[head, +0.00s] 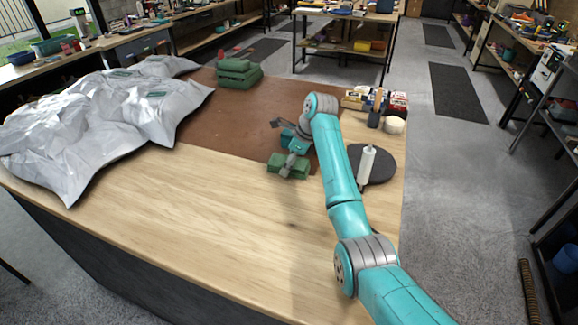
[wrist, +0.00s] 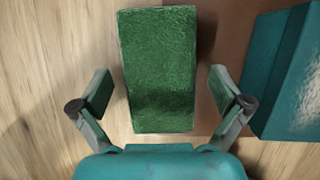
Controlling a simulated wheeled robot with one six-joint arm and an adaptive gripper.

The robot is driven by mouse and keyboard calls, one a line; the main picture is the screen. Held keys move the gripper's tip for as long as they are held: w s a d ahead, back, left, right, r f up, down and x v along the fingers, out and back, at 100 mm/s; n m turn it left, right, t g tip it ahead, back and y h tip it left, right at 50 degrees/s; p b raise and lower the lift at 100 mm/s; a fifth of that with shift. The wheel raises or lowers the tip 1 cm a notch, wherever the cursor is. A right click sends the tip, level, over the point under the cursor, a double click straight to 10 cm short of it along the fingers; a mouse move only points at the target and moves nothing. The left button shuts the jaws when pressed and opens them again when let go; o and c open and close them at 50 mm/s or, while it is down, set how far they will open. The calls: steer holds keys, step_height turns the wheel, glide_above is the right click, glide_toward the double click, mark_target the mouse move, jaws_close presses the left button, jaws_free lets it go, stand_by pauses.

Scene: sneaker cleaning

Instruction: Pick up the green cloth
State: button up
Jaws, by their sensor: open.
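A green block-like piece (wrist: 158,60), which looks like the folded green cloth, fills the middle of the wrist view. It also shows in the head view (head: 301,169), lying near the front right edge of the brown mat. My gripper (wrist: 160,92) is open, with one finger on each side of the green piece and a visible gap on both sides. In the head view my gripper (head: 288,170) is right over it and hides part of it. I cannot tell how far above it the fingertips are. A stack of green folded pieces (head: 239,73) lies at the mat's back.
A teal box (wrist: 288,75) stands close to the right of my gripper in the wrist view. A white bottle (head: 366,164) stands on a dark round disc (head: 381,170). Small boxes (head: 397,104) are behind it. Crumpled grey bags (head: 80,125) cover the left. The wooden front is clear.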

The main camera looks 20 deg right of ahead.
steer(key=c, duration=1.2)
step_height(320, 180, up, 10)
steer(key=o, duration=0.4)
steer(key=c, duration=0.3)
